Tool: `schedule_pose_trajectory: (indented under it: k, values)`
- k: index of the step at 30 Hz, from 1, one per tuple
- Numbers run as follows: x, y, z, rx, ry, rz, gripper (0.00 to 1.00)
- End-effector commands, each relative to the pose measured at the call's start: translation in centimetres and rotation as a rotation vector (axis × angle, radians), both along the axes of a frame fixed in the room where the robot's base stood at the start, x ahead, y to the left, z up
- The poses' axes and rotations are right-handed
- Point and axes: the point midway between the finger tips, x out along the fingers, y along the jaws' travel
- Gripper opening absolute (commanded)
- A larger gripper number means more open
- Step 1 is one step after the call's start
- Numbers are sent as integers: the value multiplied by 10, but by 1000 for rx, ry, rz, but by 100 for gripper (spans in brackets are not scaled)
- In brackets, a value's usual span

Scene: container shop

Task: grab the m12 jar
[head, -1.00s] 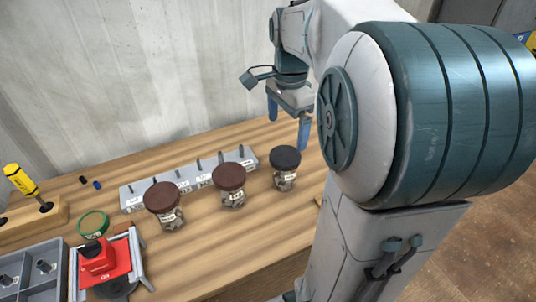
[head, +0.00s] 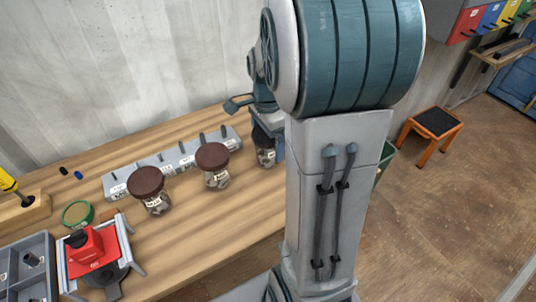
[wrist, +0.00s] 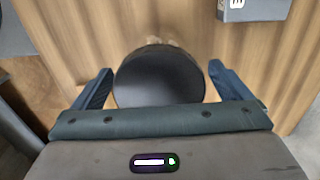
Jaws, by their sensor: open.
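A clear jar with a black lid (head: 262,152) stands on the wooden bench, partly hidden behind my arm. Two similar jars with brown lids, a middle one (head: 212,165) and a left one (head: 149,190), stand to its left. All have small white labels that I cannot read, so I cannot tell which is m12. In the wrist view the black lid (wrist: 158,82) fills the space between the fingers of my gripper (wrist: 160,72). The fingers are open, one on each side, with visible gaps to the lid. In the head view my arm mostly hides the gripper.
A grey strip with upright pegs (head: 175,160) lies behind the jars; its end shows in the wrist view. A red block (head: 88,246) in a metal fixture, a green-rimmed lid (head: 77,214) and a grey tray (head: 30,268) are at left. An orange stool (head: 434,128) stands on the floor at right.

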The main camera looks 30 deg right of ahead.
Motion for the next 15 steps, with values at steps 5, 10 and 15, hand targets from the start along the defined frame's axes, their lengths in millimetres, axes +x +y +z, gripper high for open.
schedule_pose_trajectory:
  k: [5,10,15]
  values:
    - [0,0,-13,0,0,0,97]
    - [0,0,-13,-1,-1,1,97]
    - [0,0,-13,0,-1,1,58]
